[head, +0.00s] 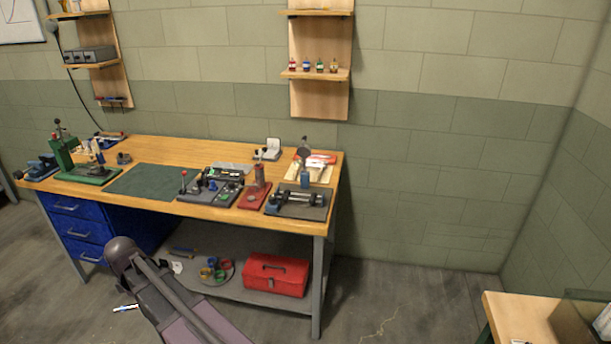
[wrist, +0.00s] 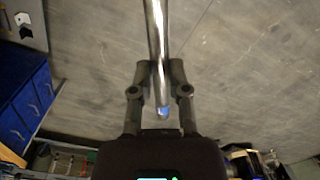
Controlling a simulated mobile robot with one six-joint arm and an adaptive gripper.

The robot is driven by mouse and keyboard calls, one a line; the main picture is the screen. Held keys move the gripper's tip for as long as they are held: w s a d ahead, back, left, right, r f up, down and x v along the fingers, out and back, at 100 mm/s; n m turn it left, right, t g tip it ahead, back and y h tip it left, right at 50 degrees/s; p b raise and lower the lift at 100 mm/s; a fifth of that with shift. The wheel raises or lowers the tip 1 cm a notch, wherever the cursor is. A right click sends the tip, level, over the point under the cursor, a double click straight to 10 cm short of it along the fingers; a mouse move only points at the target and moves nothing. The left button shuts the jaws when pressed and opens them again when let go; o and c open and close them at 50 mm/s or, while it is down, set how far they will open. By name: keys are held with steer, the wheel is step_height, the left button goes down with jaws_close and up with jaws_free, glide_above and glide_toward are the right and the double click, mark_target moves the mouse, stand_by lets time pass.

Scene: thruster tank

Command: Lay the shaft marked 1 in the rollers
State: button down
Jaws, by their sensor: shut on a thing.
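In the wrist view my gripper (wrist: 159,72) is shut on a shiny metal shaft (wrist: 156,30). The shaft runs from the top edge down between the fingers, and its near end is blue. No number can be read on it. In the head view, a short pale bar with blue (head: 125,308) shows left of my arm over the floor; it looks like part of the shaft. My gripper is hidden there. A dark base with a metal roller-like assembly (head: 300,197) sits at the bench's right front corner, well away from the shaft; its details are too small to tell.
The wooden bench (head: 160,150) holds a green press (head: 65,150), a green mat (head: 147,180), a red base (head: 253,196) and several small fixtures. A red toolbox (head: 275,274) is on the lower shelf. Another table (head: 510,310) is at lower right. Open floor lies between.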

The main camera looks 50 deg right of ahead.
steer(key=shift+s+a, duration=0.15)
steer(key=shift+s, duration=0.1)
steer(key=shift+d, duration=0.4)
